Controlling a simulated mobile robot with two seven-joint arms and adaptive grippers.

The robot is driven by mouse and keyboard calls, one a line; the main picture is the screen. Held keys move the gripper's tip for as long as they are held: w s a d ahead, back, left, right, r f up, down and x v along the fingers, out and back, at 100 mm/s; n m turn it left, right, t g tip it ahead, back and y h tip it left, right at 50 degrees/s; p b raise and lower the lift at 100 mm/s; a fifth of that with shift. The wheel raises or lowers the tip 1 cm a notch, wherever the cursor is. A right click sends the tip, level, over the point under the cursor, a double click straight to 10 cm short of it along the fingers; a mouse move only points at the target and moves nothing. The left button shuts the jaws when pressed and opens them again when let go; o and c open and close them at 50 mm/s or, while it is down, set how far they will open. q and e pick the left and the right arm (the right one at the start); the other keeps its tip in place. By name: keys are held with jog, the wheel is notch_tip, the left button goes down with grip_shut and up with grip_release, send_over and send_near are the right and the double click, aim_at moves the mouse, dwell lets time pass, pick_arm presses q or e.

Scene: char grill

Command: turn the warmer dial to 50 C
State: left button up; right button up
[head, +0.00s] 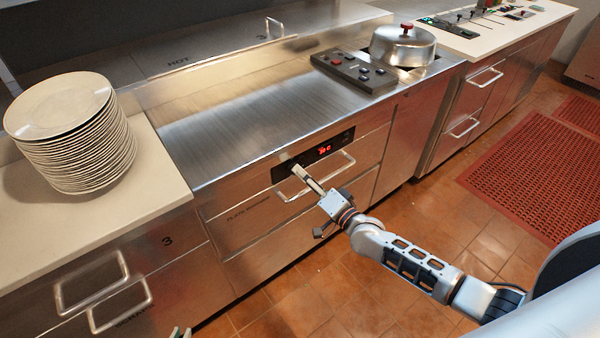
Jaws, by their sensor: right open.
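The warmer's black control panel (337,145) is on the front of the steel plate warmer drawer unit (250,212), with a lit red display (325,150) too small to read surely. I cannot make out the dial; the gripper covers the panel's left part. My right gripper (299,172) is open, its fingertips at the panel's lower left, in front of the drawer handle. I cannot tell whether it touches the dial. Only the tips of my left gripper (180,333) show at the bottom edge, well away from the panel.
A bar handle (335,178) runs just below the panel. A plate stack (75,135) stands on the left counter. A button box (353,72) and a lidded pot (403,46) sit on the steel top. The tiled floor before the drawers is clear.

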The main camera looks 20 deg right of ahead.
jog(key=v, duration=0.9)
jog(key=s+a+f+n+g, duration=0.3)
jog(key=s+a+f+n, duration=0.35)
jog(key=s, duration=0.55)
jog(key=s+d+f+n+g+h, duration=0.2)
jog(key=s+f+n, duration=0.4)
jog(key=s, duration=0.3)
jog(key=shift+s+d+f+g+h, duration=0.2)
jog(key=shift+d+g+h, duration=0.15)
jog(key=shift+g+h, duration=0.3)
